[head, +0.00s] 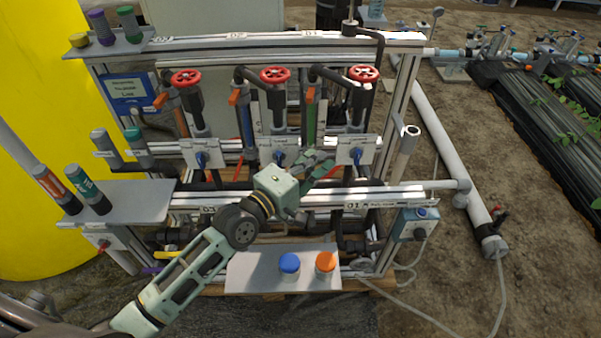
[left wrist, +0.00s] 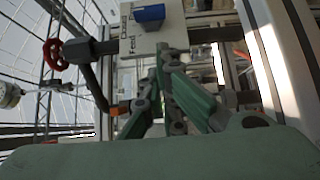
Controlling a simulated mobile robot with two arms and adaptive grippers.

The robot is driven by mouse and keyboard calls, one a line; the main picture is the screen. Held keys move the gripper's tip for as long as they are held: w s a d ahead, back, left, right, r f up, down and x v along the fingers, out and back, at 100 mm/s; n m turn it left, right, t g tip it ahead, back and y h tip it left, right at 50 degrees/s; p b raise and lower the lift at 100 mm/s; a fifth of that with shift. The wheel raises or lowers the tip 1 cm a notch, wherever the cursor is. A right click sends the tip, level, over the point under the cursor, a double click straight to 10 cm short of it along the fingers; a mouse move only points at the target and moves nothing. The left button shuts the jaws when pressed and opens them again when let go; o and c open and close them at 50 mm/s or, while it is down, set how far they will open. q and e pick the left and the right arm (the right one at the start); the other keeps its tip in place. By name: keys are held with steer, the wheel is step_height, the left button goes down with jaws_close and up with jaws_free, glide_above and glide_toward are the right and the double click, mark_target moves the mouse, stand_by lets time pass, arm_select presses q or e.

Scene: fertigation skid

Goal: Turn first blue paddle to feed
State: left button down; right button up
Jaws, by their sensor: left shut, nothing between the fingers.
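Three blue paddles sit on white plates across the skid's middle: a left one (head: 201,160), a middle one (head: 279,157) and a right one (head: 356,155). My left gripper (head: 328,166) is in front of the skid, between the middle and right plates in the picture. In the left wrist view its fingers (left wrist: 160,62) are close together, shut and empty. A blue paddle (left wrist: 150,15) on a white labelled plate (left wrist: 142,38) shows just beyond the fingertips there, apparently apart from them. I cannot tell which paddle is "first". My right gripper is not in view.
Red handwheels (head: 275,75) stand above the plates, with orange levers (head: 310,95) beside the pipes. A front aluminium rail (head: 370,194) runs below the paddles. A blue cap (head: 289,263) and an orange cap (head: 325,262) stand on the lower shelf (head: 255,268).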

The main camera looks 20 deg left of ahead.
mark_target(357, 156)
arm_select(q)
steer(key=d, duration=0.2)
steer(key=w+d, duration=0.1)
steer(key=shift+w+d, duration=0.1)
steer(key=shift+d, duration=0.3)
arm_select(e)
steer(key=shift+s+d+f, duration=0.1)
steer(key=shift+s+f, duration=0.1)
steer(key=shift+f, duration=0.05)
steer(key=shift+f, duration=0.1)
